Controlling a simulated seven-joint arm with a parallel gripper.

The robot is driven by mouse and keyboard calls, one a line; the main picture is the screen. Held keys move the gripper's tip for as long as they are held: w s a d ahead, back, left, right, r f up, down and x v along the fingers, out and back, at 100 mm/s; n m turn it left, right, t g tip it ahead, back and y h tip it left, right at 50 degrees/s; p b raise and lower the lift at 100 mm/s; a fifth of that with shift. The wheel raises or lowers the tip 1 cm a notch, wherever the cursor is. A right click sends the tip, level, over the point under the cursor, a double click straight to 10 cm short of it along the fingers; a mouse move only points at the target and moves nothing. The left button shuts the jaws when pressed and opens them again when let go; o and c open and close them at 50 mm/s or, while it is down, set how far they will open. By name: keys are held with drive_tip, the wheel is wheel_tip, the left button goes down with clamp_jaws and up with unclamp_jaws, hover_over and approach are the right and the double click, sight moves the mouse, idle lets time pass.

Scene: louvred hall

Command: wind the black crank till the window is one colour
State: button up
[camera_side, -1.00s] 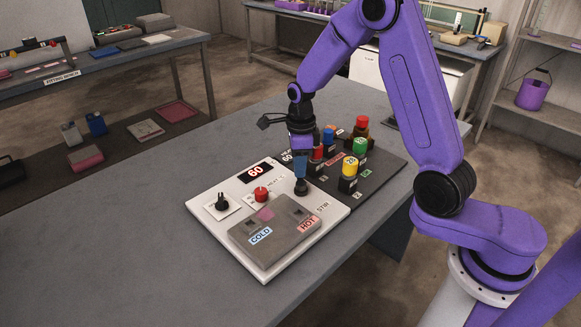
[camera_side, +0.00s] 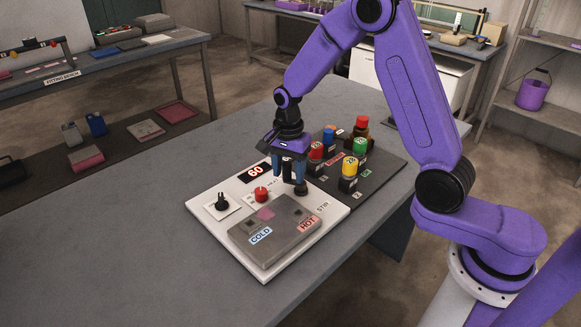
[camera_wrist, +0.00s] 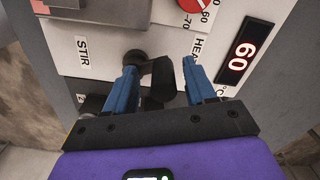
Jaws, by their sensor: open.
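The black crank (camera_side: 300,188) sits on the white panel beside the STIR label. In the wrist view its round hub (camera_wrist: 134,58) is by the left fingertip, and its dark handle (camera_wrist: 161,80) stands between my fingers. My gripper (camera_side: 287,180) is open, pointing down over the panel's back edge; it also shows in the wrist view (camera_wrist: 158,67), with blue fingers apart on either side of the handle. I cannot tell whether either finger touches it. The window (camera_side: 265,214) is a small pink square in the grey block (camera_side: 275,232) marked COLD and HOT.
A red knob (camera_side: 261,194) and a black knob (camera_side: 222,203) stand on the panel. A display (camera_side: 255,172) reads 60. Several bottles with coloured caps, including a yellow one (camera_side: 349,168), stand on a dark mat close to the gripper's right. The table's left side is clear.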

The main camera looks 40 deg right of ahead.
sight(288, 163)
drive_tip(key=shift+r, duration=3.5)
drive_tip(key=shift+r, duration=0.1)
wheel_tip(288, 163, up, 16)
drive_tip(key=s+a+f+n, duration=0.2)
drive_tip(key=s+n, duration=0.4)
drive_tip(key=s+a+f+n, duration=0.3)
drive_tip(key=s+n, duration=0.2)
drive_tip(key=n, duration=0.1)
drive_tip(key=s+d+f+n, duration=0.2)
drive_tip(key=s+n, duration=0.3)
drive_tip(key=s, duration=0.1)
drive_tip(key=s+d+f+n, duration=0.2)
drive_tip(key=s+f+n, duration=0.1)
drive_tip(key=s, duration=0.4)
drive_tip(key=s+d+f+n, duration=0.1)
drive_tip(key=s+f+n, duration=0.1)
drive_tip(key=s+n, duration=0.4)
drive_tip(key=shift+s+d+f+n, duration=0.3)
drive_tip(key=shift+s+d, duration=0.1)
drive_tip(key=shift+s, duration=0.15)
